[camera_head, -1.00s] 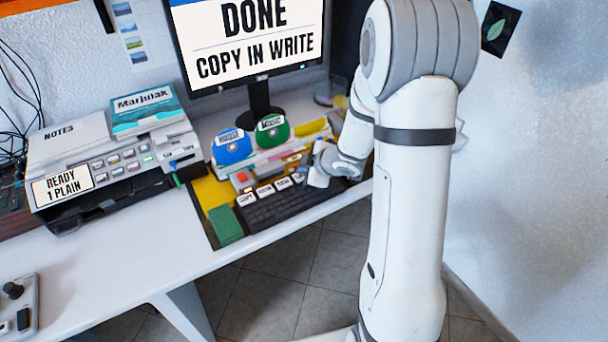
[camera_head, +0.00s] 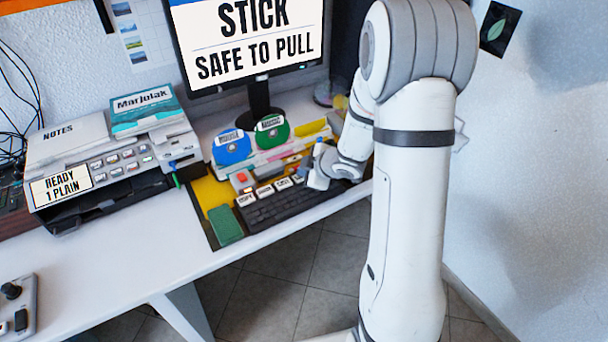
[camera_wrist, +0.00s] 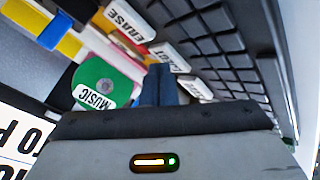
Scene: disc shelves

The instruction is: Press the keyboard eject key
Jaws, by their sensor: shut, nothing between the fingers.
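The dark keyboard (camera_head: 290,204) lies on the desk below the monitor, with a row of white-labelled keys along its back edge. In the wrist view the keyboard (camera_wrist: 215,45) runs along the upper right. The eject key (camera_wrist: 170,57) has a white label, partly readable, between the ERASE key (camera_wrist: 125,24) and another labelled key (camera_wrist: 196,88). My gripper (camera_head: 314,184) is at the right part of the key row. In the wrist view its blue fingers (camera_wrist: 161,72) are shut and empty, with tips right by the eject key. I cannot tell whether they touch it.
The monitor (camera_head: 250,45) reads "STICK SAFE TO PULL". A blue disc (camera_head: 232,147) and a green disc (camera_head: 271,131) stand behind the keyboard. A printer (camera_head: 105,160) stands at left. A green block (camera_head: 226,225) lies left of the keyboard.

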